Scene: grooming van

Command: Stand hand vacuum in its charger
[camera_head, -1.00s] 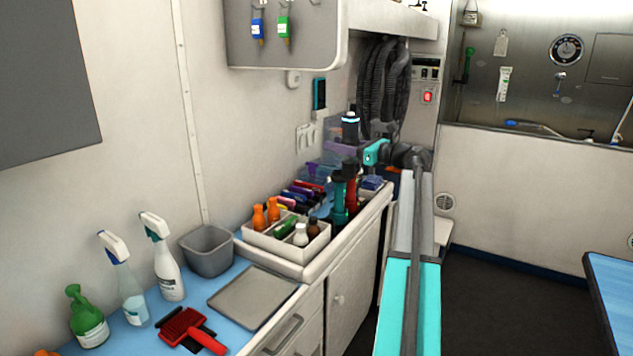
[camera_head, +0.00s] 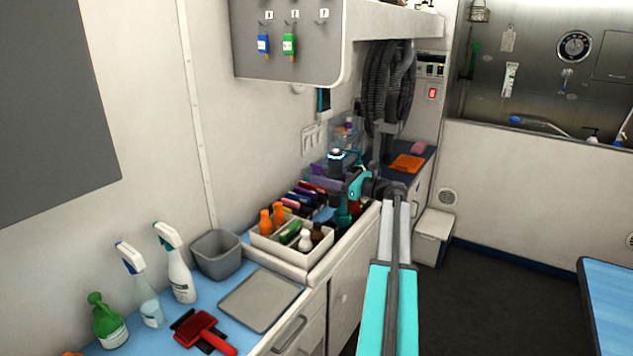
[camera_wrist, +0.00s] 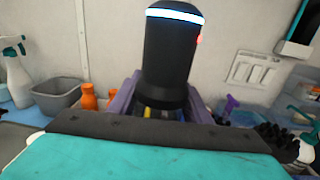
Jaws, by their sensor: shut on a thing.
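The hand vacuum (camera_head: 335,163) is a black, upright cylinder with a glowing pale ring near its top. It looms in the middle of the wrist view (camera_wrist: 170,60), tilted slightly. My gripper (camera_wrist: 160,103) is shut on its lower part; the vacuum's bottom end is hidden. In the head view my gripper (camera_head: 352,186) is over the back of the counter, beside the bottles.
A white bottle caddy (camera_head: 290,250), a grey bin (camera_head: 216,254), a grey tray (camera_head: 261,300), spray bottles (camera_head: 178,275) and a red brush (camera_head: 205,333) crowd the counter. A wall cabinet (camera_head: 287,45) hangs above. Black hoses (camera_head: 388,90) hang behind.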

